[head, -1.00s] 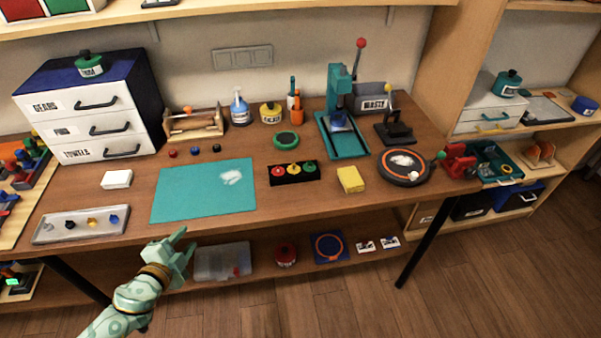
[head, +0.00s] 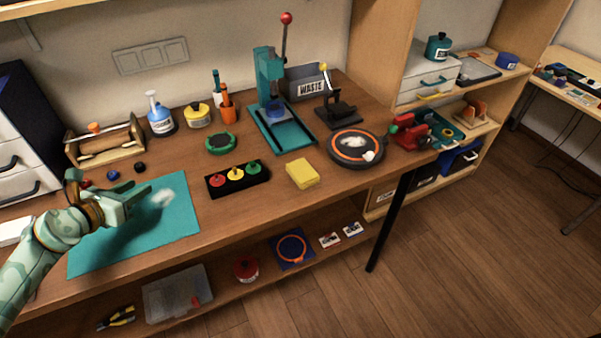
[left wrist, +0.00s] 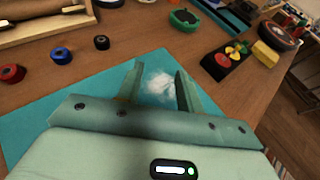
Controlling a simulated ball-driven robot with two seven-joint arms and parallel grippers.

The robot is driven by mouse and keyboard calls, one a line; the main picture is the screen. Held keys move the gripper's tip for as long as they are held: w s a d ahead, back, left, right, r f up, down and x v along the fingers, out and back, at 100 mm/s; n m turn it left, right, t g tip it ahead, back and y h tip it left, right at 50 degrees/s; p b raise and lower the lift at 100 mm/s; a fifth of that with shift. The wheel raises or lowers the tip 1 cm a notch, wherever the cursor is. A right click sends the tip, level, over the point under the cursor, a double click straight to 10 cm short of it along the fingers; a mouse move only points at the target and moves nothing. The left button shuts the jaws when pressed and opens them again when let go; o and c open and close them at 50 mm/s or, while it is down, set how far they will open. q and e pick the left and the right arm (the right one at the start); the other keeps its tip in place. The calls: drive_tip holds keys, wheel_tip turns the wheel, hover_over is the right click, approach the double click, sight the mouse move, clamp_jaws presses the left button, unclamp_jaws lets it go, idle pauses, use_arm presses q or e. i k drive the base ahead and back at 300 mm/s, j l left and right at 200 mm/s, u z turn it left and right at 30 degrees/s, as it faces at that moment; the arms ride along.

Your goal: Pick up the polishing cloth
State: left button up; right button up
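A yellow folded block (head: 302,173), which may be the polishing cloth, lies on the bench right of the lamp box. It also shows in the left wrist view (left wrist: 265,53). I cannot tell whether it is cloth or sponge. A white patch (head: 163,198) lies on the teal mat (head: 185,225); whether it is cloth or a smudge is unclear. My left gripper (head: 138,197) is above the mat, left of the white patch in the head view. In the left wrist view, its open, empty fingers (left wrist: 158,88) frame the patch. My right gripper is not in view.
A black box with red, yellow and green knobs (head: 237,179) sits between mat and yellow block. A round turntable (head: 356,149) with a white lump, a teal press (head: 283,130) and a green round pad (head: 220,143) stand around. Small spools (left wrist: 62,55) lie behind the mat.

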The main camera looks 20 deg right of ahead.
sight(300, 172)
drive_tip(key=j+z, duration=0.3)
drive_tip(key=z, duration=0.15)
drive_tip(key=k+j+z, duration=0.15)
drive_tip(key=z, duration=0.3)
drive_tip(key=k+j+z, duration=0.1)
drive_tip(key=j+z, duration=0.2)
drive_tip(key=z, duration=0.2)
drive_tip(key=i, duration=0.3)
